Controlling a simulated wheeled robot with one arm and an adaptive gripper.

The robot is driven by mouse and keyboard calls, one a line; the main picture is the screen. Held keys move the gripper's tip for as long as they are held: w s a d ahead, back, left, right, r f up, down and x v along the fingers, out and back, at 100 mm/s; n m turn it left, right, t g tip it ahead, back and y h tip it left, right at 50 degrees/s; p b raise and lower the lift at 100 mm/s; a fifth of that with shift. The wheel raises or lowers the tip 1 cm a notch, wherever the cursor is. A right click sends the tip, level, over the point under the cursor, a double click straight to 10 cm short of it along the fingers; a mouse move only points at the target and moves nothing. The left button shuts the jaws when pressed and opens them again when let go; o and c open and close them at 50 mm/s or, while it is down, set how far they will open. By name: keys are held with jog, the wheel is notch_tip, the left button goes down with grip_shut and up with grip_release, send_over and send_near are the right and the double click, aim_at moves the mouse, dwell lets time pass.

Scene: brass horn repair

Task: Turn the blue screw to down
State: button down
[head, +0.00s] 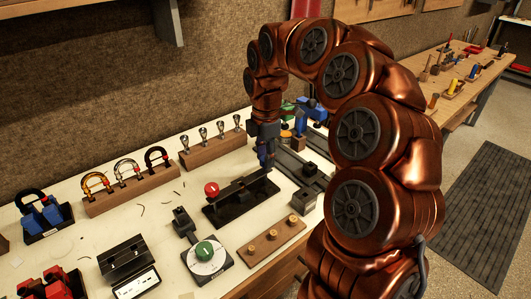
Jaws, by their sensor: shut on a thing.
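My gripper (266,160) points down at the right end of a black fixture (240,203) on the white bench. Its fingers are dark and close together. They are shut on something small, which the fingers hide. I cannot tell from this view whether it is the blue screw, or which way the screw points. A blue part (300,122) stands just right of the gripper, beside green and orange parts. I cannot tell whether it is a screw.
A green-knobbed dial (207,254) and a wooden block with brass knobs (273,242) lie in front. Wooden racks with clamps (131,186) and metal pegs (212,148) stand behind. A black block (311,171) sits right of the gripper. Bare bench shows around the left racks.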

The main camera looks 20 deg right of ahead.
dwell(0.5)
jog(key=c, duration=0.8)
grip_release()
jog(key=shift+o, duration=0.2)
notch_tip(320, 180, up, 12)
dwell(0.3)
jog(key=s+a+f+m+p, duration=0.1)
jog(key=s+a+f+m, duration=0.2)
jog(key=s, duration=0.4)
jog(key=s+a+m, duration=0.4)
jog(key=s, duration=0.4)
jog(key=s+f+m+g, duration=0.1)
jog(key=s+f+m, duration=0.4)
jog(key=s, duration=0.4)
jog(key=s+f+m, duration=0.5)
jog(key=s+m, duration=0.1)
jog(key=s, duration=0.3)
jog(key=shift+s+a+m+g+p, duration=0.15)
jog(key=shift+a+m+g+p, duration=0.2)
jog(key=shift+g+p, duration=0.1)
